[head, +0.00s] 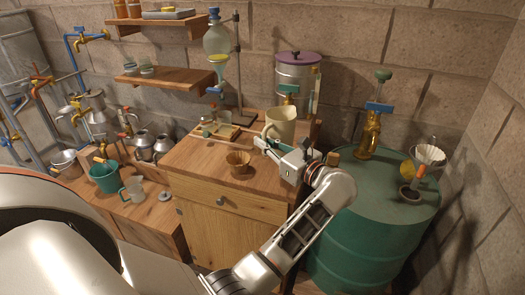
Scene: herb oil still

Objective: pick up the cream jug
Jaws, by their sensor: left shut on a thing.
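The cream jug (281,121) is upright at the back right of the wooden cabinet top, in front of the metal canister. My left gripper (266,143) reaches it from the front right and is shut on it, low on its near side. The fingers and the gripper body cover the jug's lower part and base, so I cannot tell whether it touches the cabinet top. My right gripper is not in view.
A small wooden fluted bowl (238,162) stands on the cabinet top (200,158) left of the gripper. A purple-lidded canister (296,80) and a stand with a glass funnel (217,42) are behind. A green drum (375,215) with a gold bottle (369,132) is to the right.

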